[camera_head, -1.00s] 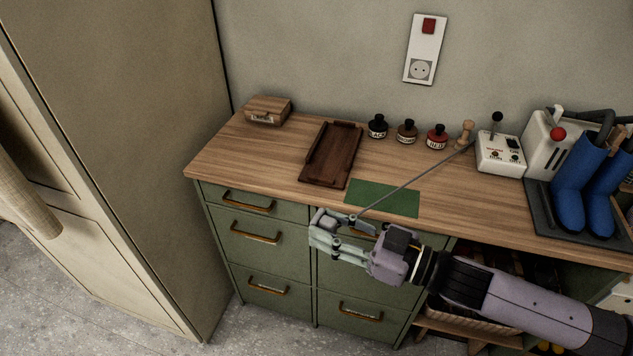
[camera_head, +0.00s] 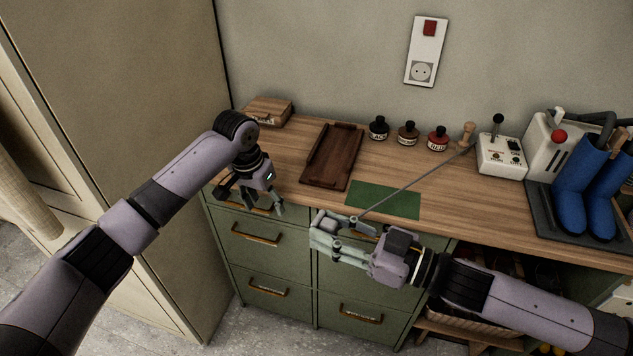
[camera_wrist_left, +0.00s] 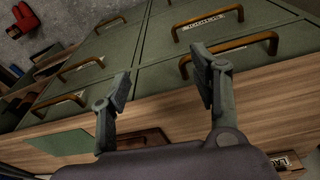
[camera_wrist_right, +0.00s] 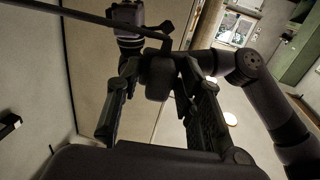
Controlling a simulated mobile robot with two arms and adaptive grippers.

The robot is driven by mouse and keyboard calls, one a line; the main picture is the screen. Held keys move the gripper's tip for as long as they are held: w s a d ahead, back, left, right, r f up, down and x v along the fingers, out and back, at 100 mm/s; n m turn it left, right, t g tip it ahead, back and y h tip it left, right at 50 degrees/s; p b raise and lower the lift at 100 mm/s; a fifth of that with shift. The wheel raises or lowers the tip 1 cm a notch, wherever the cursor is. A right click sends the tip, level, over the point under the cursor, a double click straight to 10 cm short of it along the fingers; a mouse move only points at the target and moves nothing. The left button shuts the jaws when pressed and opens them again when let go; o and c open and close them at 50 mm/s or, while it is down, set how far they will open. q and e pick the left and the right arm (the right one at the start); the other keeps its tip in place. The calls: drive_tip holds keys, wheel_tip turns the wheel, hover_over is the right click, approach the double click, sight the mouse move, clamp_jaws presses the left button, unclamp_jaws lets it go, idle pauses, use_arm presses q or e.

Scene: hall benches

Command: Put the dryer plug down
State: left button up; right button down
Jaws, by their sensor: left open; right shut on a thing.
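My right gripper (camera_head: 325,232) is shut on the dryer plug (camera_wrist_right: 158,78), a dark block between its fingertips in the right wrist view. It holds the plug in front of the bench edge, near the green mat (camera_head: 385,200). A thin grey cable (camera_head: 415,182) runs taut from the plug up across the bench toward the white control box (camera_head: 502,155).
A dark wooden tray (camera_head: 332,155) lies left of the mat, with a small wooden box (camera_head: 268,110) behind left. Several ink bottles (camera_head: 407,133) and a wooden-handled piece (camera_head: 466,135) stand at the back. Blue boots (camera_head: 580,185) stand right. A wall socket (camera_head: 421,70) is above.

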use_arm(q)
drive_tip(key=s+d+r, duration=0.1)
drive_tip(key=d+r, duration=0.3)
drive_tip(key=r, duration=0.6)
use_arm(e)
drive_tip(key=shift+s+a+r, duration=0.1)
drive_tip(key=shift+s+a, duration=0.1)
use_arm(q)
wheel_tip(320, 180, up, 15)
drive_tip(key=t, duration=0.1)
hover_over(327, 223)
drive_tip(key=s+a, duration=0.2)
use_arm(e)
drive_tip(key=shift+s, duration=0.1)
use_arm(q)
drive_tip(key=shift+m, duration=0.4)
drive_tip(key=x, duration=1.2)
drive_tip(key=shift+s+d+f, duration=0.15)
drive_tip(key=shift+s+d, duration=0.1)
drive_tip(key=shift+d, duration=0.15)
